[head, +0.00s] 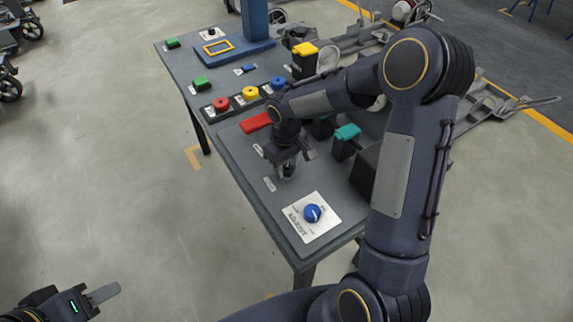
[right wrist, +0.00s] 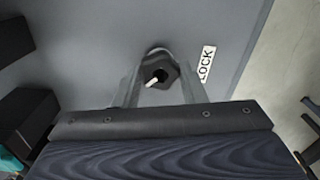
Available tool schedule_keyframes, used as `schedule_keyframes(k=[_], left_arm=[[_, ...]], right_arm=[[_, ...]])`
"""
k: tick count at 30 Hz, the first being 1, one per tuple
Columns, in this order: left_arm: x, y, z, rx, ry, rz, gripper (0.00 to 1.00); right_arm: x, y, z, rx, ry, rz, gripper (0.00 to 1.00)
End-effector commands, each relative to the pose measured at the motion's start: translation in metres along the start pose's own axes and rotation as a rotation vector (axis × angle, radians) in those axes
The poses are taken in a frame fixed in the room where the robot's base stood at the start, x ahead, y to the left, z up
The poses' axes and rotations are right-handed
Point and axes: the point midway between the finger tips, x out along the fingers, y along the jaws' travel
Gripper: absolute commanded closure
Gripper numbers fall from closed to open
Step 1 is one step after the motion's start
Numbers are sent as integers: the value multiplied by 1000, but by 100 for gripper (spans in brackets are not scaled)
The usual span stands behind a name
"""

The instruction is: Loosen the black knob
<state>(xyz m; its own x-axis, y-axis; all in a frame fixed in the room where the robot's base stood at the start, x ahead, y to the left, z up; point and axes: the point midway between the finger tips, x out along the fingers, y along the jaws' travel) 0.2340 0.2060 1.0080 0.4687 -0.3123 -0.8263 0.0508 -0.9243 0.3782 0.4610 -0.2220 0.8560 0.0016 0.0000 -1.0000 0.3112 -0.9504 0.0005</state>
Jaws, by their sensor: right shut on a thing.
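The black knob (right wrist: 166,67) stands up from the grey table top in the right wrist view, with a white pointer mark on it. A white label reading LOCK (right wrist: 207,64) lies beside it. My right gripper (right wrist: 160,84) is shut on the knob, one finger on each side. In the head view my right gripper (head: 287,168) points down at the table's near part, and the knob is mostly hidden between its fingers. My left gripper (head: 104,292) is low at the left, away from the table, and its opening is unclear.
A blue dial (head: 312,213) on a white plate is nearest the table's front corner. Red (head: 221,104), yellow (head: 250,93) and blue buttons sit in a row farther back. A red handle (head: 255,122) and a teal-topped block (head: 347,132) are close to my right gripper.

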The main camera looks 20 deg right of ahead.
Motion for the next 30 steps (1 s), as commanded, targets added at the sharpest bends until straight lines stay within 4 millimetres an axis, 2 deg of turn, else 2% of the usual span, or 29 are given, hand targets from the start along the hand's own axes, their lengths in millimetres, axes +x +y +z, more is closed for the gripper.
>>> schedule_keyframes(k=[30], left_arm=[[-10,5,-5,0,0,0,64]], right_arm=[[2,-3,3,-959,-5,-6,85]])
